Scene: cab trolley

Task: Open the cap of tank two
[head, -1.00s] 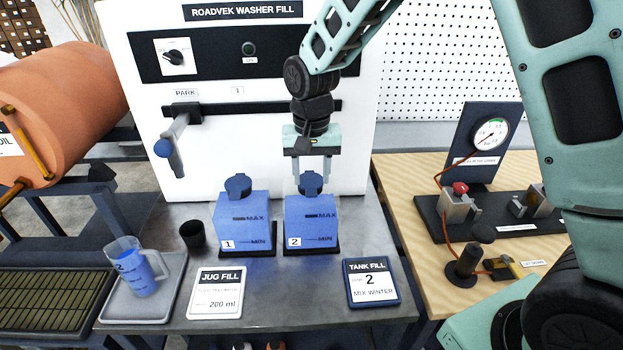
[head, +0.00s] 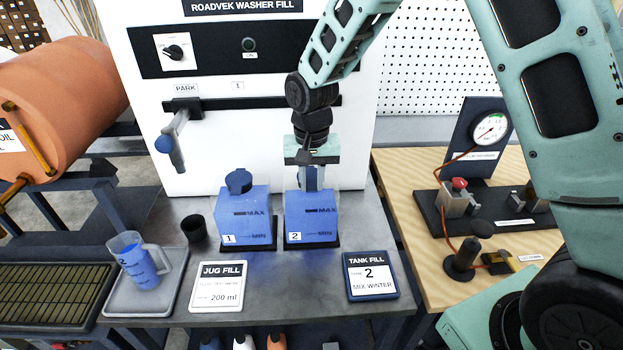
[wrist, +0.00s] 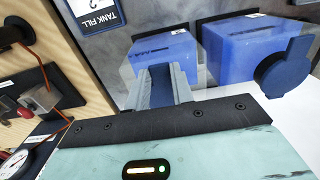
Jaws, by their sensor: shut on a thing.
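Tank two (head: 311,222) is the right-hand blue tank, marked 2 with MAX and MIN lines. It also shows in the wrist view (wrist: 165,50). My gripper (head: 311,186) is right above it, pointing down, with its fingers (wrist: 163,70) shut on tank two's blue cap (head: 311,176). In the wrist view the cap (wrist: 161,90) is a dark blue strip between the fingers. It appears to stand up between them rather than lie flat. The tank's opening is hidden, so I cannot tell how far the cap is off it.
Tank one (head: 245,217) stands just left with its own blue cap (head: 238,182) on top. A jug (head: 140,262), a black cup (head: 194,229) and two cards stand in front and left. The white washer-fill panel (head: 240,135) rises behind. A gauge board (head: 490,200) is at right.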

